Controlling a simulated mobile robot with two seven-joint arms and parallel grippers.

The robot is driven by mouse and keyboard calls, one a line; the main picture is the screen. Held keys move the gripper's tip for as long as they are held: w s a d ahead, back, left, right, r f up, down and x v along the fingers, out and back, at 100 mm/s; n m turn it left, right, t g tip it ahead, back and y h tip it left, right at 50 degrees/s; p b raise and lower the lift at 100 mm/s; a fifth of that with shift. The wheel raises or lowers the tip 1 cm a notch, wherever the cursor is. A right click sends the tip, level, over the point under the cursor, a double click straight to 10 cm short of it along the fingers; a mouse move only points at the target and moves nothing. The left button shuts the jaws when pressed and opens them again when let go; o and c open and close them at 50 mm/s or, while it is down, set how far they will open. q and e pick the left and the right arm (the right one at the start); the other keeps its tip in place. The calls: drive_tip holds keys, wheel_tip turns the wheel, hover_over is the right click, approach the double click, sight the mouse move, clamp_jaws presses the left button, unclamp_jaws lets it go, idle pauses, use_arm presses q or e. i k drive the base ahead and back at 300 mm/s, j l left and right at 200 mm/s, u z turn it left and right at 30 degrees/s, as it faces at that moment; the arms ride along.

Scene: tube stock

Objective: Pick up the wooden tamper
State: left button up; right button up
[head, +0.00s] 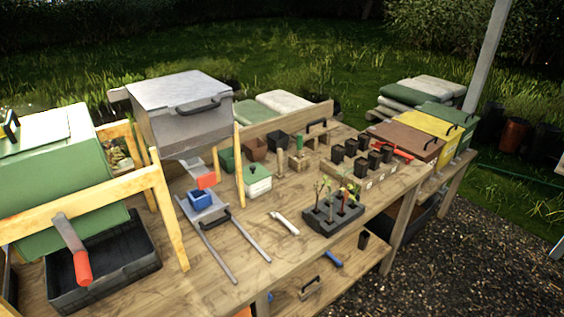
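A small wooden block with an upright peg-like handle (299,161) stands on the bench towards the back middle; it looks like the wooden tamper, though it is small in view. Neither of my grippers is in view.
A dark tray with seedlings (332,214) and a white cylindrical piece (286,222) are in front of the block. A grey-lidded metal bin (185,110) stands to the left. A black tray (102,268) is at the near left. Bare bench lies around the white piece.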

sight(280, 174)
drive_tip(key=i+l+u, duration=0.1)
drive_tip(key=l, duration=0.2)
drive_tip(key=i+l, duration=0.25)
drive_tip(key=i+l+u, duration=0.15)
drive_tip(key=l, duration=0.25)
drive_tip(key=i+l, duration=0.15)
drive_tip(key=l, duration=0.2)
drive_tip(key=i+l+u, duration=0.15)
drive_tip(key=l, duration=0.2)
drive_tip(key=i+l+u, duration=0.1)
drive_tip(key=l, duration=0.25)
